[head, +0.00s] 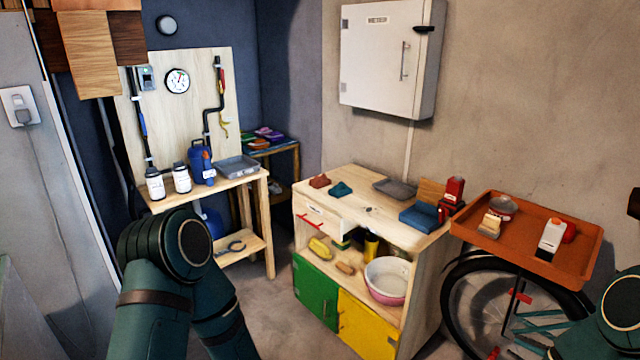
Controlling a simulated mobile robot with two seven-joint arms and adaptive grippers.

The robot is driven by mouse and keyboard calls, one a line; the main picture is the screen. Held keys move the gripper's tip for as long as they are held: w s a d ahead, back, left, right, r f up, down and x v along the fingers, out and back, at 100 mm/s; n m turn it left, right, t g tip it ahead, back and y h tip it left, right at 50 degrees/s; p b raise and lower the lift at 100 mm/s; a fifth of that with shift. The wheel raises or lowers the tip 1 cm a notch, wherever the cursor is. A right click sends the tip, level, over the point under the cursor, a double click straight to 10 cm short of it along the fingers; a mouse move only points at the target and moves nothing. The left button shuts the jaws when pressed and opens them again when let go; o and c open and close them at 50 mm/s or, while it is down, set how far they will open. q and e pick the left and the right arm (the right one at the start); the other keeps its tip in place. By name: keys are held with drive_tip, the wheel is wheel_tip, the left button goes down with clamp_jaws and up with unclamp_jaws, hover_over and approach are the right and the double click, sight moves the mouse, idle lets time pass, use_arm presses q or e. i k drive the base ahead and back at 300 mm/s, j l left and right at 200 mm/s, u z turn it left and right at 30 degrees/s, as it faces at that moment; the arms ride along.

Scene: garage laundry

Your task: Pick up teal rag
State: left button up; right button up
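A small teal rag (341,189) lies crumpled on the top of the light wooden cabinet (362,228), towards its back left. A small reddish-brown item (319,182) lies just left of it, close by. My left arm shows at the lower left and my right arm at the lower right edge, both well away from the rag. Neither gripper can be seen in the head view.
A grey tray (394,188), a blue folded item (422,217) and a red tool (453,193) share the cabinet top. An orange tray (520,262) stands at right above a bicycle wheel. A workbench (218,190) with bottles stands at left. Open floor shows between bench and cabinet.

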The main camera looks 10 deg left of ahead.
sight(341, 190)
drive_tip(key=i+j, duration=0.35)
drive_tip(key=i, duration=0.2)
drive_tip(key=i+j, duration=0.4)
drive_tip(key=i, duration=0.2)
